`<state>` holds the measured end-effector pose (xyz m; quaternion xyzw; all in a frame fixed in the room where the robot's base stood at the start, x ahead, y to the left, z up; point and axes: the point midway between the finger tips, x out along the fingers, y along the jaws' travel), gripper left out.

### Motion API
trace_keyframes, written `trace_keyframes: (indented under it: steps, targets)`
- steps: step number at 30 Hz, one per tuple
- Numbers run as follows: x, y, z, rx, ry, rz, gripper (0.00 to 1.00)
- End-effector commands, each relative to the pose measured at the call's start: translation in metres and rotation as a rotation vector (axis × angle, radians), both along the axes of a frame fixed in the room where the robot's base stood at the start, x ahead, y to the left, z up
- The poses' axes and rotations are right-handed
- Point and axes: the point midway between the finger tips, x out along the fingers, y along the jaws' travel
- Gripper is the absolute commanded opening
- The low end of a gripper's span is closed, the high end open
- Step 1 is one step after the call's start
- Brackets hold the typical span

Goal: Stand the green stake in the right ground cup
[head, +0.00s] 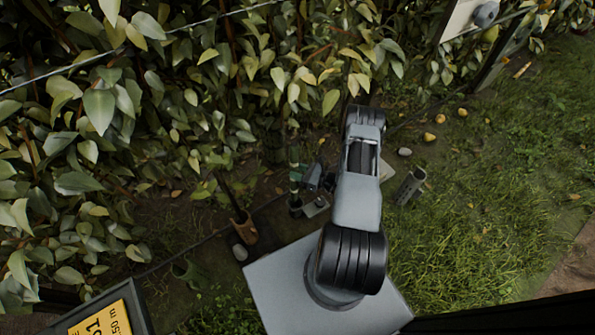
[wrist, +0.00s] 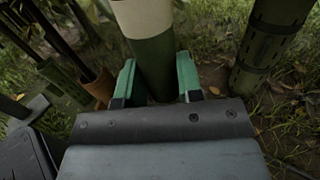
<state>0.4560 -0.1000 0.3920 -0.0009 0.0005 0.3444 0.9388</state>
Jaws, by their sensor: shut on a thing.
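My gripper (wrist: 157,80) is shut on the green stake (wrist: 153,62), with a green pad on either side of it. The stake has a broad white band above the jaws and looks close to upright. Its lower end is hidden behind the gripper in the wrist view. In the head view the banded stake (head: 294,178) stands just left of my gripper (head: 314,179), above a small dark cup-like shape (head: 295,206). I cannot tell whether its foot is inside that shape.
A brown cup (head: 243,228) with a thin dark stem stands to the left, also in the wrist view (wrist: 98,86). A slotted dark tube (wrist: 262,62) stands right of the stake. Leafy growth and a wire fill the back left.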

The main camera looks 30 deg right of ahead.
Motion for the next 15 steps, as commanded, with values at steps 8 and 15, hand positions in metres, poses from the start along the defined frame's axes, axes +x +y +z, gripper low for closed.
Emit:
trace_keyframes:
  steps: [8, 15]
  targets:
    - [-0.0015, 0.0029, -0.0077, 0.004, 0.006, -0.185, 0.00]
    - [-0.0032, 0.0017, -0.0092, -0.006, 0.011, -0.255, 0.00]
